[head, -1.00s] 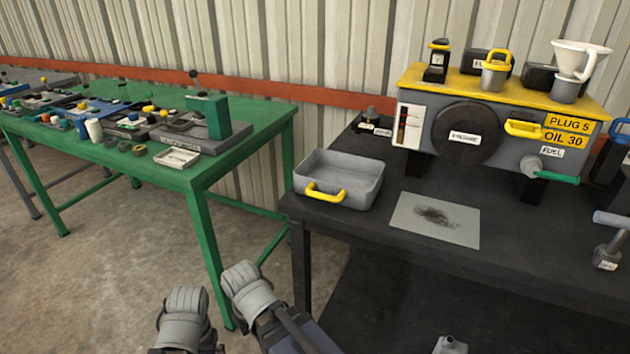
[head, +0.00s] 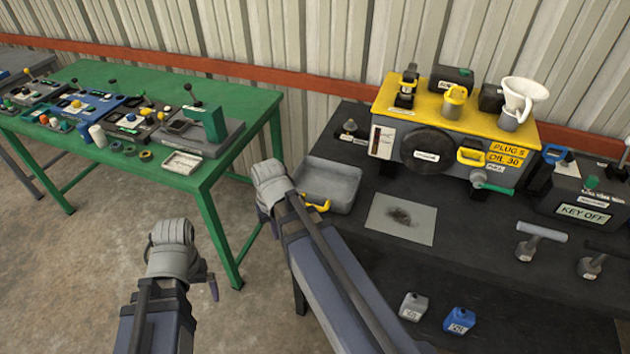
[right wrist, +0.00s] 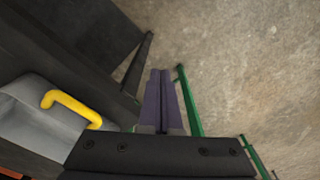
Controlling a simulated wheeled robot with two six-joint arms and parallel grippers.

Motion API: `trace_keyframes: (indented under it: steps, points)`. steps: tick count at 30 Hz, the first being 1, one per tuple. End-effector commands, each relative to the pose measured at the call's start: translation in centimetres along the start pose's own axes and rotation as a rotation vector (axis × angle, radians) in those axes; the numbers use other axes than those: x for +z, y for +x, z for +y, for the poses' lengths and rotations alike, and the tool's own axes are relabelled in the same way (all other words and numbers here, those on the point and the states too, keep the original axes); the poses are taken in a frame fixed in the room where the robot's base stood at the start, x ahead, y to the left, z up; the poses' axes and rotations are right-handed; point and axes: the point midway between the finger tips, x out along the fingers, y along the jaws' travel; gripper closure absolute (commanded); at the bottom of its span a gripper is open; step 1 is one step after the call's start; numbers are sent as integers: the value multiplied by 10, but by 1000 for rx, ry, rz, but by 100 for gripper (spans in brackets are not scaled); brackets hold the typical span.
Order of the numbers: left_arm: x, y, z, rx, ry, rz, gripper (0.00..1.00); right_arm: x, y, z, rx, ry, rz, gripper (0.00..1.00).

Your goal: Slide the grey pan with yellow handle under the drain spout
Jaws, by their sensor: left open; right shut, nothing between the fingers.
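The grey pan (head: 345,183) sits on the black bench near its left end, its yellow handle (head: 320,207) facing the front edge. My right wrist hides part of its left side. In the right wrist view the pan (right wrist: 30,122) and its handle (right wrist: 72,107) are left of my right gripper (right wrist: 160,72). That gripper is shut and empty, apart from the handle and over the floor beside the bench. The drain spout (head: 478,179), with a green lever, is low on the grey and yellow tank. My left gripper (head: 185,265) is open, over the floor, its fingers mostly hidden.
A stained grey sheet (head: 401,219) lies flat between the pan and the spout area. Hammer-like tools (head: 540,240) lie to the right. A green table (head: 245,110) with many parts stands left. Grey (head: 413,306) and blue (head: 458,320) cans are below the bench.

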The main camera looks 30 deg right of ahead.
Motion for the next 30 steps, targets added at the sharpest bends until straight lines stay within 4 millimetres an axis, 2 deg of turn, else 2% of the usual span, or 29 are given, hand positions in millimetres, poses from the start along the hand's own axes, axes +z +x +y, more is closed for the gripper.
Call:
trace_keyframes:
  steps: [1, 4, 6, 9, 12, 16, 23, 30]
  points:
    - [2, -32, -3, 1, 0, 0, 0, -16, -32, 14, -2, 68, -1, 100]
    - [3, -57, -5, 1, 0, 0, 0, -43, -56, 49, -4, 245, -8, 100]
    - [4, -66, -6, 2, -1, 0, 0, -61, -63, 79, -3, 396, -17, 100]
    - [4, -68, -6, 2, -1, 0, 0, -77, -65, 111, -1, 561, -27, 100]
    - [4, -70, -6, 2, -1, 0, 0, -84, -66, 131, 1, 665, -35, 100]
    - [4, -71, -6, 2, -1, 0, 0, -86, -66, 140, 3, 718, -40, 100]
    - [4, -67, -6, 2, -1, 0, 0, -85, -63, 140, 3, 720, -40, 100]
    - [3, -49, -4, 2, -1, 0, 0, -85, -45, 140, 3, 718, -40, 100]
